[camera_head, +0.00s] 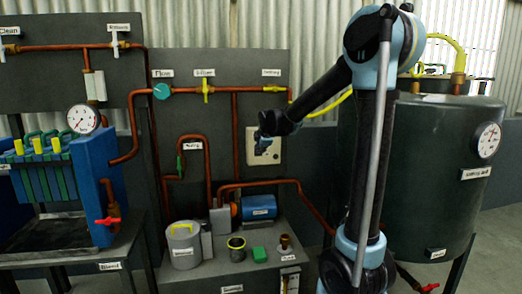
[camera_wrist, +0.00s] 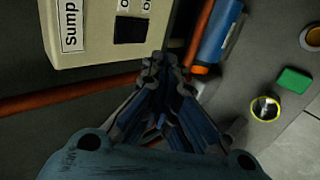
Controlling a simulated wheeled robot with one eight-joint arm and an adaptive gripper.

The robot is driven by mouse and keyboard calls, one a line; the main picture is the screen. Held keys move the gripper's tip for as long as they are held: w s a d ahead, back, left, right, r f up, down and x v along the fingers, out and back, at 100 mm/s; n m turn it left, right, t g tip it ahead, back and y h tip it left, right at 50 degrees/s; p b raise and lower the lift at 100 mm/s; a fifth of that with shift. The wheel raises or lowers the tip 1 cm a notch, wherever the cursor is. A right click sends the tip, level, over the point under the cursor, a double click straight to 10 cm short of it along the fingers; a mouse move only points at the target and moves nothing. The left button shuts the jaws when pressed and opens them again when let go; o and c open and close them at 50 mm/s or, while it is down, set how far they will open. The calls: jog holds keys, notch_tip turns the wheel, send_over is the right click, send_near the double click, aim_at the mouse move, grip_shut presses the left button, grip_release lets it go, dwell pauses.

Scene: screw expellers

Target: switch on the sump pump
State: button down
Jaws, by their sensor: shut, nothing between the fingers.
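A cream switch box (camera_head: 274,157) is fixed to the grey back panel, partly covered by my gripper (camera_head: 263,142) in the head view. In the wrist view the box (camera_wrist: 92,45) is at the upper left, with a label beginning "Sump" (camera_wrist: 71,26). A black switch (camera_wrist: 131,30) sits on its face beside "O" marks, its position unclear. My gripper (camera_wrist: 164,65) is shut and empty, with its fingertips just below and right of the switch in that view. Whether they touch the box cannot be told.
A copper pipe (camera_head: 235,130) runs up the panel left of the box. A blue motor (camera_head: 259,207), a grey bucket (camera_head: 183,244) and a green block (camera_head: 259,254) are on the bench below. A large dark tank (camera_head: 430,180) stands right of my arm.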

aim_at(255, 157)
jog(key=shift+w+a+r+x, duration=0.1)
jog(key=shift+w+r+x, duration=0.2)
jog(key=shift+x, duration=1.35)
jog(key=shift+w+a+r+x, duration=0.1)
jog(key=shift+w+r+x, duration=0.15)
jog(key=shift+x, duration=1.4)
jog(key=shift+w+a+r+x, duration=0.1)
jog(key=shift+w+r+x, duration=0.15)
jog(key=shift+x, duration=1.45)
jog(key=shift+s, duration=0.1)
